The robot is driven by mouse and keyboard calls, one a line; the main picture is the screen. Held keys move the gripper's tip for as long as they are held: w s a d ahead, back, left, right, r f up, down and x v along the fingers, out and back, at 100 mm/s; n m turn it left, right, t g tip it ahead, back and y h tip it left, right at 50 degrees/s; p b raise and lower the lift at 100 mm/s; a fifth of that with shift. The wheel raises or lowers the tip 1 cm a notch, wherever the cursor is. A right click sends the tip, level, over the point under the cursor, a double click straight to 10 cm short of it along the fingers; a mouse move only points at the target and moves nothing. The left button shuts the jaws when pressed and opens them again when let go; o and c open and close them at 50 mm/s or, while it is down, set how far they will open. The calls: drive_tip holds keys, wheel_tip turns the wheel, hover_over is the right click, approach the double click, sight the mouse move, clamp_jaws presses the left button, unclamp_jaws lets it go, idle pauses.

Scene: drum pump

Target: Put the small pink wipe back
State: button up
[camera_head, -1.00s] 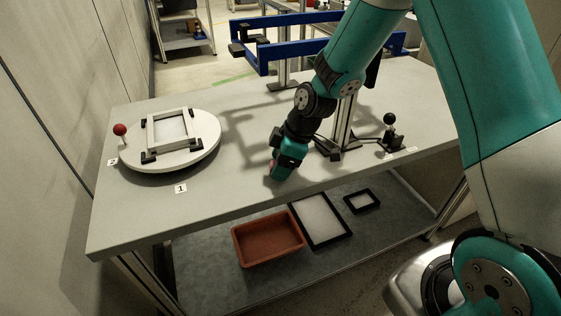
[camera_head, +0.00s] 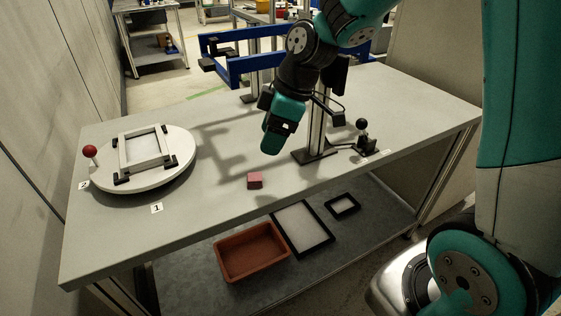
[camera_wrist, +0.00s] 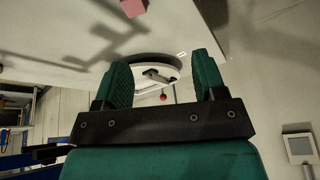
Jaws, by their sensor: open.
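The small pink wipe (camera_head: 255,180) is a little block lying on the grey table top, near its front edge. It also shows in the wrist view (camera_wrist: 133,7) at the top edge, partly cut off. My gripper (camera_head: 270,151) is above the table, up and slightly right of the wipe and apart from it. In the wrist view its two green fingers (camera_wrist: 160,75) are spread with nothing between them.
A white turntable (camera_head: 178,171) with a frame and a red knob (camera_head: 90,151) stands at the table's left. A post with a black base (camera_head: 314,153) and a black-knobbed lever (camera_head: 362,124) stand right. An orange tray (camera_head: 219,268) and two black-framed panels (camera_head: 304,229) lie on the lower shelf.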

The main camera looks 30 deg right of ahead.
drive_tip(key=s+a+r+m, duration=0.2)
drive_tip(key=s+a+r, duration=0.1)
drive_tip(key=s, duration=0.7)
drive_tip(key=s+a+r+m+g, duration=0.1)
drive_tip(key=s+a+r+m, duration=0.2)
drive_tip(key=s, duration=0.7)
drive_tip(key=shift+a+r+m, duration=0.2)
drive_tip(key=shift+a+m, duration=0.1)
drive_tip(key=shift+a, duration=0.2)
drive_tip(key=shift+c, duration=0.2)
